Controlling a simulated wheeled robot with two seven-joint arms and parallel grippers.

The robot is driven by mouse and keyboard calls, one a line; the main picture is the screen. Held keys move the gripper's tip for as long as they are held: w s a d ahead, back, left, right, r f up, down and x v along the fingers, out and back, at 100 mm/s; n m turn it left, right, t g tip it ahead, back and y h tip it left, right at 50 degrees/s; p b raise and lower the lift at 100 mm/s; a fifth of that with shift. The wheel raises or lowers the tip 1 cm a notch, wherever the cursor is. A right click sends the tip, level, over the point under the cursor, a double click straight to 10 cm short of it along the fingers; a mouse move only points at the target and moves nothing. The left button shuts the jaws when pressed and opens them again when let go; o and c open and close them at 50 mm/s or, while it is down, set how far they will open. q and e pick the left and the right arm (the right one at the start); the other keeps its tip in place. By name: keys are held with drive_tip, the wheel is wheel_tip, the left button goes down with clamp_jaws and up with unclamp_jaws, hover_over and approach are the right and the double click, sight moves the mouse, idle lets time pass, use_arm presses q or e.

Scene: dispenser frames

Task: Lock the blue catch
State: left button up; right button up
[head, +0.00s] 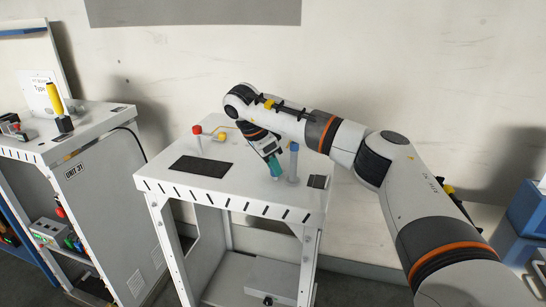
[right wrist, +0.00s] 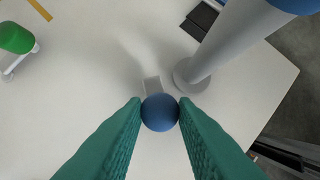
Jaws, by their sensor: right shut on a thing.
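The blue catch shows in the right wrist view as a round blue knob (right wrist: 159,112), with a short pale grey piece (right wrist: 152,85) just behind it. Beside it stands a grey post (right wrist: 222,42) with a blue top; in the head view that blue top (head: 294,147) stands just right of my gripper. My right gripper (head: 275,168) has teal fingers and is low over the white table. In the right wrist view its fingertips (right wrist: 159,113) are shut on the blue knob from both sides. The knob is hidden in the head view. My left gripper is out of view.
The white table (head: 185,190) also bears a red-topped post (head: 197,138), a yellow knob (head: 221,137) and a dark mat (head: 201,166). A green knob (right wrist: 15,37) shows in the right wrist view. Another cabinet (head: 95,125) stands at the left.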

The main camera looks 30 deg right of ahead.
drive_tip(key=m+p, duration=0.1)
drive_tip(key=m, duration=0.1)
drive_tip(key=m+g+p, duration=0.2)
drive_tip(key=m, duration=0.1)
drive_tip(key=shift+w+d+r+m+y, duration=0.1)
drive_tip(key=shift+w+r+m+y, duration=0.1)
drive_tip(key=shift+w+m+y, duration=0.15)
drive_tip(key=m+g+y+p, duration=0.1)
drive_tip(key=m, duration=0.2)
drive_tip(key=shift+d, duration=0.1)
drive_tip(key=shift+f+m+y+p, duration=0.1)
drive_tip(key=shift+m+y+p, duration=0.4)
drive_tip(key=shift+m, duration=0.75)
drive_tip(key=shift+d+m, duration=0.1)
drive_tip(key=shift+m, duration=0.2)
drive_tip(key=o, duration=0.7)
